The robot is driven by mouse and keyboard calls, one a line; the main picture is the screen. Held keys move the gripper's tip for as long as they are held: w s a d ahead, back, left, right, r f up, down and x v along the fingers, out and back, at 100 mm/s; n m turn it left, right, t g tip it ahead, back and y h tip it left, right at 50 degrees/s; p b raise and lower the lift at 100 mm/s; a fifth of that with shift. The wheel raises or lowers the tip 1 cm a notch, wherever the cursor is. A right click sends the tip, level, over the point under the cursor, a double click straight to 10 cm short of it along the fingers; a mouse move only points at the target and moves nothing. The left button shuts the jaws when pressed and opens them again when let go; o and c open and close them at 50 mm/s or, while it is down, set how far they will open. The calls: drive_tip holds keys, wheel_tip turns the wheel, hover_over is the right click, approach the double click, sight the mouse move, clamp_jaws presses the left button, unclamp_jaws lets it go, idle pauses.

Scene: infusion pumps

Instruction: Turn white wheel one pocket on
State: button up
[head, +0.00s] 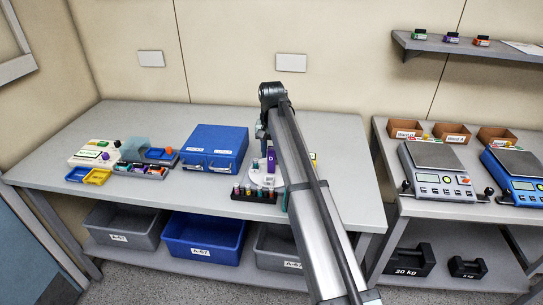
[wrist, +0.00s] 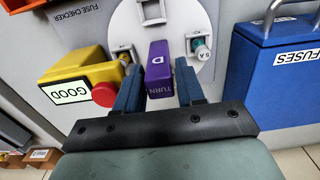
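The white wheel (wrist: 180,22) shows at the top of the wrist view, set in a grey panel. A purple handle (wrist: 160,62) marked "D" and "TURN" stands across it. My gripper (wrist: 160,68) has its blue fingers on either side of the handle. Whether they press on it is not clear. A teal-capped fuse marked "5A" (wrist: 201,50) sits in a pocket to the right of the handle. A pocket (wrist: 124,54) also shows on the left. In the head view the white wheel (head: 256,178) and purple handle (head: 271,160) are partly hidden by my arm.
A yellow box marked "GOOD" with a red button (wrist: 103,94) stands close left of the fingers. A blue "FUSES" case (wrist: 270,85) is close right; it also shows in the head view (head: 215,148). A fuse rack (head: 255,196) stands at the table's front.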

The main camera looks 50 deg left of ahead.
drive_tip(key=shift+f, duration=1.05)
clamp_jaws()
